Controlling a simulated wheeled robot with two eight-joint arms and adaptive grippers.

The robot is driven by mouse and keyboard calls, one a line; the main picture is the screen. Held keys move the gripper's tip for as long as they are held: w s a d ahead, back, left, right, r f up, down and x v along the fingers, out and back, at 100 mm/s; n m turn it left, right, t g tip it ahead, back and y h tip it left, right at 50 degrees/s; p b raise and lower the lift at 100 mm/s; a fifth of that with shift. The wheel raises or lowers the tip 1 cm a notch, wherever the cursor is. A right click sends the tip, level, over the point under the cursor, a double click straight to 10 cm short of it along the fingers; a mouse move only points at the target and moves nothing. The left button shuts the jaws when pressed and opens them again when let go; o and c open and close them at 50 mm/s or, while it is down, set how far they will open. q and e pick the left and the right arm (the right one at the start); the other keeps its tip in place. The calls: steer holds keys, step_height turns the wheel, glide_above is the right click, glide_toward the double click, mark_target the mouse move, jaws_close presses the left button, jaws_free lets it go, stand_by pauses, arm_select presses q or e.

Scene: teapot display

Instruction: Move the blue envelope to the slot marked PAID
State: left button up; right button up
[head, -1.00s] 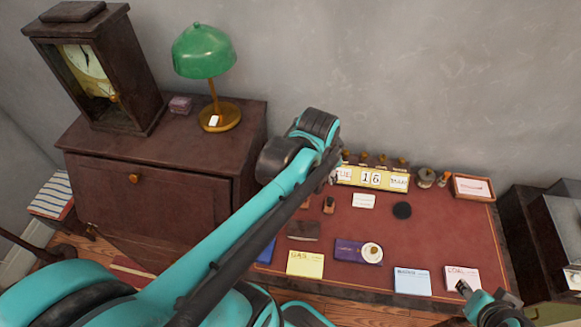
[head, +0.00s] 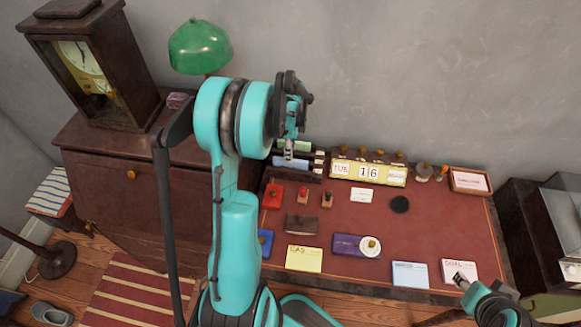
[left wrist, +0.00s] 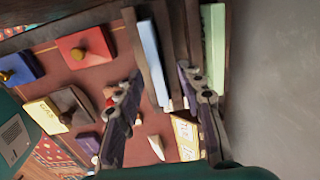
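A pale blue envelope (head: 291,163) stands in a dark wooden letter rack (head: 266,171) at the desk's back left. It also shows in the left wrist view (left wrist: 149,50) as a narrow strip between dark dividers. A green envelope (left wrist: 214,45) is in another slot of the rack. My left gripper (head: 290,148) is over the rack; in its wrist view its fingers (left wrist: 165,90) are apart, with the blue envelope's end and a divider seen between them. I cannot read any PAID marking. My right gripper (head: 461,280) is at the front right by the COAL card (head: 460,271); its opening is unclear.
A second light blue card (head: 411,275) and a yellow GAS card (head: 304,259) lie along the desk's front. A date block (head: 368,173) stands right of the rack. Stamps (head: 303,196) and a red pad (head: 273,196) are in front of the rack. The desk's right middle is clear.

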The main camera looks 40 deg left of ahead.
mark_target(290, 166)
arm_select(q)
steer(key=f, duration=0.1)
steer(key=f+b, duration=0.1)
steer(key=f, duration=0.1)
steer(key=f+b, duration=0.1)
steer(key=shift+s+f, duration=0.35)
steer(key=shift+r, duration=0.1)
jaws_close()
